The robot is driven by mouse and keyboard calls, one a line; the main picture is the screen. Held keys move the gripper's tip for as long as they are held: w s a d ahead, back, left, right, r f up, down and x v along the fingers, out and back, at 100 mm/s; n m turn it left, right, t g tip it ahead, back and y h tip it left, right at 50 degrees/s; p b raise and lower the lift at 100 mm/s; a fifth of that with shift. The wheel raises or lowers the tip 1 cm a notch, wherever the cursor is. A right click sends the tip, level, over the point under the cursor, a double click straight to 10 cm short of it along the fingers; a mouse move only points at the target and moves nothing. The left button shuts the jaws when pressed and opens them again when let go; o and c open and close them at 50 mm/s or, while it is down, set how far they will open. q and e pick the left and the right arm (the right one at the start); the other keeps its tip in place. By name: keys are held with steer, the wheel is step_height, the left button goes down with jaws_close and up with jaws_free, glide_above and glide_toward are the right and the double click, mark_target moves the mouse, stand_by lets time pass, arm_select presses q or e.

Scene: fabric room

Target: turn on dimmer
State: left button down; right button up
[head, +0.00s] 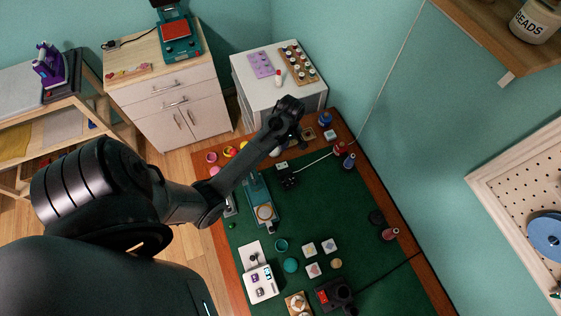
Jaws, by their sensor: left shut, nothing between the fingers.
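A small dark box with a light top (285,173) sits on the green mat with a pale cord running from it to the upper right. It may be the dimmer, but it is too small to tell, and I see no clear sign of its setting. My left gripper (304,138) is shut and empty at the end of my black arm, above the far part of the work table. It is up and to the right of the dark box, apart from it in the picture. My right gripper is not in view.
The green mat (370,258) holds a teal press (262,205), a white device (260,284), several white tiles and a black device with a red part (324,296). Bottles line the right edge. A white cabinet (254,88) stands behind. My arm hides part of the table's left side.

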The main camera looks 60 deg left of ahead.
arm_select(q)
steer(key=shift+f, duration=0.1)
glide_toward(278, 166)
steer(key=f, duration=0.5)
steer(key=shift+s+f+p, duration=0.1)
steer(key=shift+s+p, duration=0.2)
steer(key=shift+p, duration=0.05)
steer(key=shift+s+f, duration=0.1)
steer(key=shift+f, duration=0.7)
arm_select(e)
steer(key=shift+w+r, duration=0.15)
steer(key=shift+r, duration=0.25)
